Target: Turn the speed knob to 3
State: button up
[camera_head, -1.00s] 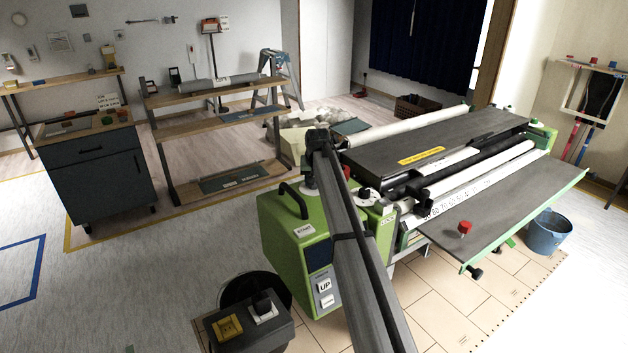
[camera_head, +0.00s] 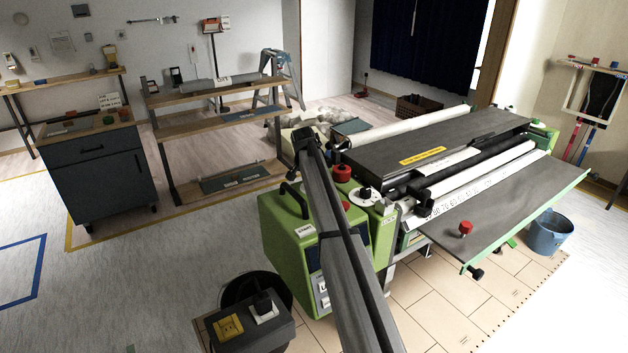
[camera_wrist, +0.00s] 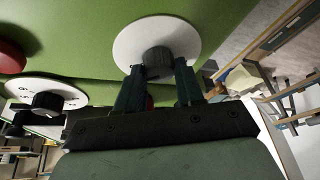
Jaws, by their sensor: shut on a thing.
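In the wrist view my gripper (camera_wrist: 159,66) is shut on a black knob (camera_wrist: 156,58) in the middle of a white dial disc (camera_wrist: 128,42) on a green panel. I cannot read any number or pointer on this disc. A second white dial (camera_wrist: 72,91) with printed marks and its own black knob (camera_wrist: 47,101) stands to the left, apart from the fingers. In the head view a white dial with a black knob (camera_head: 366,192) shows on the green machine (camera_head: 283,228). My arm hides the gripper and the held knob there.
A red button (camera_head: 342,172) sits beside the visible dial in the head view, and a red one also shows in the wrist view (camera_wrist: 9,57). A black handle (camera_head: 294,198) rises from the machine's top at left. The dark pasting table (camera_head: 435,146) lies to the right.

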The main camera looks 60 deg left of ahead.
dwell(0.3)
jog(key=o, duration=1)
jog(key=shift+o, duration=0.2)
jog(key=v, duration=1.4)
jog(key=shift+w, duration=0.1)
